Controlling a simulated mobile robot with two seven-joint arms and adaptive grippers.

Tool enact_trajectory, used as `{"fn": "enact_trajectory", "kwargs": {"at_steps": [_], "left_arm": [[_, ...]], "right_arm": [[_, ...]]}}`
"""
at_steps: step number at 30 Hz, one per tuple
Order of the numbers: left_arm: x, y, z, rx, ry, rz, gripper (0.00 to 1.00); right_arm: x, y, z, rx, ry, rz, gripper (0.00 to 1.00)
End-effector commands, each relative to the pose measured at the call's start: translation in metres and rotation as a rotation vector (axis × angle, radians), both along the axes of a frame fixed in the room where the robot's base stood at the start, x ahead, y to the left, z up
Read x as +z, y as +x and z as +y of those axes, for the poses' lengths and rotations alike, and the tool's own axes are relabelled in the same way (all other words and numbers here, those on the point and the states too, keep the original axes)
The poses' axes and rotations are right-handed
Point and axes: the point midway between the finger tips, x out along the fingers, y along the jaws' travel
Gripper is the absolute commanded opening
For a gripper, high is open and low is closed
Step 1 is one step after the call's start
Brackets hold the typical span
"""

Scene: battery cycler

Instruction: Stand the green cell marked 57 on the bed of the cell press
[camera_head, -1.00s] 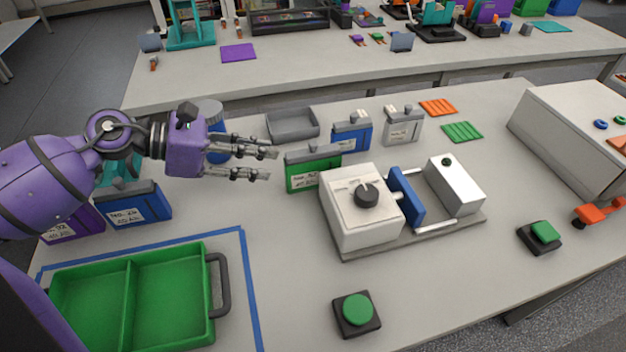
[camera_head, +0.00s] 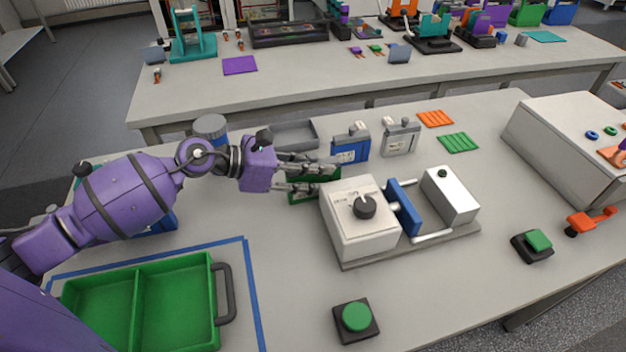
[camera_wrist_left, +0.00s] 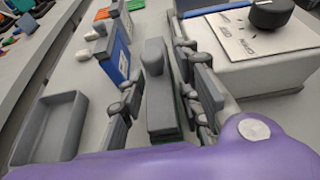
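The green cell (camera_head: 316,190) stands behind and left of the cell press, mostly hidden by my left gripper; its number cannot be read. My left gripper (camera_head: 310,178) is open around it. In the left wrist view the cell's grey top (camera_wrist_left: 162,110) with a rounded knob lies between the two fingers (camera_wrist_left: 160,95), with a visible gap to the left finger. The cell press (camera_head: 365,235) has a white block with a dark knob, a blue plate (camera_head: 404,207) and a second white block (camera_head: 450,196) on a grey base. No cell stands between its plate and blocks. My right gripper is out of view.
A blue cell (camera_head: 350,147) and a grey cell (camera_head: 400,138) stand behind the press. A grey tray (camera_head: 290,135) lies farther left. A green divided bin (camera_head: 222,340) is front left. Green buttons (camera_head: 356,317) (camera_head: 538,240) sit in front and at right.

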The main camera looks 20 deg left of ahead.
Motion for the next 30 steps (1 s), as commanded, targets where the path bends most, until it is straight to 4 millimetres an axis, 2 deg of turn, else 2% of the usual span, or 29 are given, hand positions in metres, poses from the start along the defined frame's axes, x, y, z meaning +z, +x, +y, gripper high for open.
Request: {"fn": "enact_trajectory", "kwargs": {"at_steps": [8, 15, 30], "left_arm": [[-0.002, 0.001, -0.002, 0.0, 0.002, 0.001, 0.3], [-0.002, 0.001, -0.002, 0.0, 0.002, 0.001, 0.0], [0.003, 0.002, -0.002, -0.001, 0.001, -0.004, 0.0]], "right_arm": [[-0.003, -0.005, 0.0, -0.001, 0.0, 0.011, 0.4], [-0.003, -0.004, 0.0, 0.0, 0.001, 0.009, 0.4], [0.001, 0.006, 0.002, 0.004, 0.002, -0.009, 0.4]]}}
